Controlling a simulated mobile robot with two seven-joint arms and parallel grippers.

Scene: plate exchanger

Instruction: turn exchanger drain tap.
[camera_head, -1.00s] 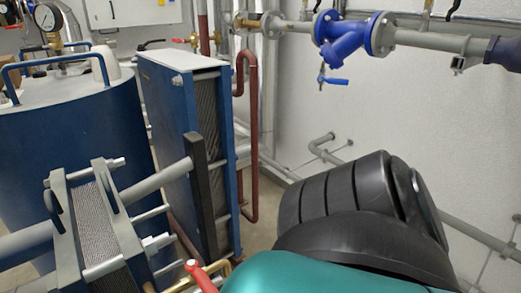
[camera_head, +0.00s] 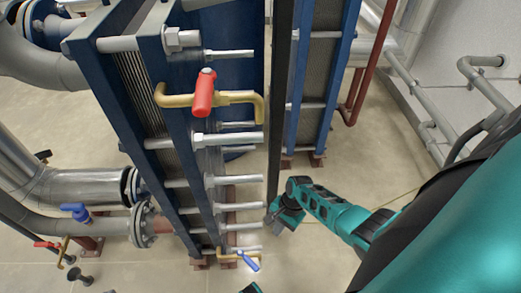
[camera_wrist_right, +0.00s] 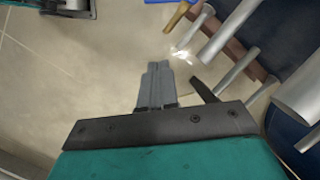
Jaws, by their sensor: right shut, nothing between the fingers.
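The blue plate exchanger (camera_head: 180,150) stands left of centre in the head view, with long bolts sticking out. A brass tap with a blue lever (camera_head: 248,261) sits low at its foot. A brass tap with a red lever (camera_head: 204,92) sits higher on its face. Which one is the drain tap is not marked. My right gripper (camera_head: 272,222) is low, right of the bolt ends and above and right of the blue lever, apart from it. Its fingers (camera_wrist_right: 155,80) are shut and empty in the right wrist view. A brass pipe end (camera_wrist_right: 179,16) shows beyond them. My left gripper is not in view.
Bolt ends (camera_wrist_right: 238,70) crowd the right of the wrist view. A dark upright bar (camera_head: 278,110) stands behind my gripper in the head view. Flanged pipes with blue (camera_head: 76,211) and red valve handles lie left. Floor (camera_head: 330,255) is open at lower right.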

